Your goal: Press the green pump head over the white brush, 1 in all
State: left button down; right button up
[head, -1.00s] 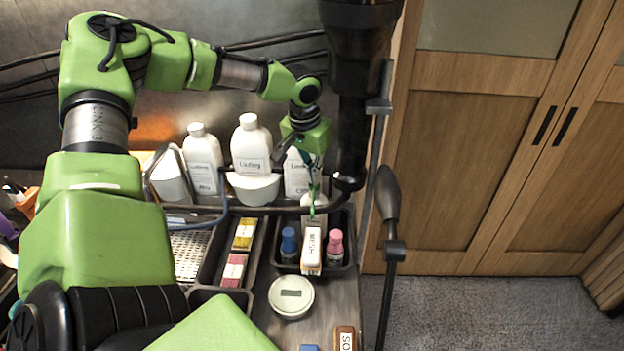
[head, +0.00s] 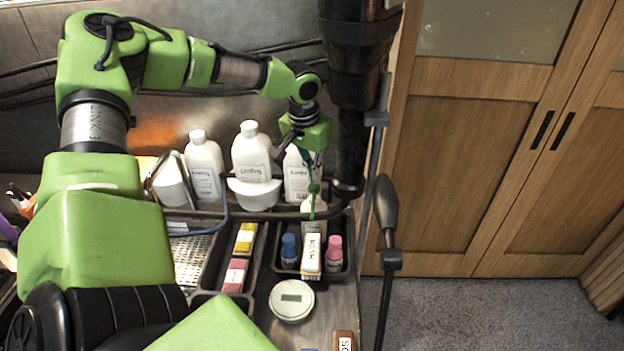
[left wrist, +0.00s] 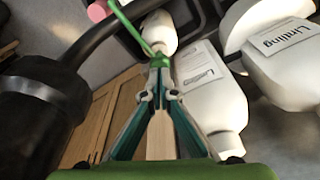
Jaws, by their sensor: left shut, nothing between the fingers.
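The green pump head (head: 314,189) sits on a small white bottle (head: 314,210) at the back of a dark tray. It also shows in the left wrist view (left wrist: 158,60), just beyond my fingertips, with its thin green spout pointing away to the upper left. The white brush, labelled MESH (head: 311,254), lies in front of the bottle, below the spout. My left gripper (head: 313,160) is shut and empty just above the pump head. Its fingertips meet near the pump in the wrist view (left wrist: 160,82); I cannot tell whether they touch it. My right gripper is not in view.
Large white bottles (head: 252,150) stand close behind and left of the pump. A blue-capped bottle (head: 289,252) and a pink-capped bottle (head: 334,254) flank the brush. A black rail (head: 270,209) crosses nearby. A round white tin (head: 291,300) stands in front.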

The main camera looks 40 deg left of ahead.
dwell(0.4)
pick_arm(q)
notch_tip(320, 180, up, 6)
jog(key=p, duration=0.4)
dwell(0.7)
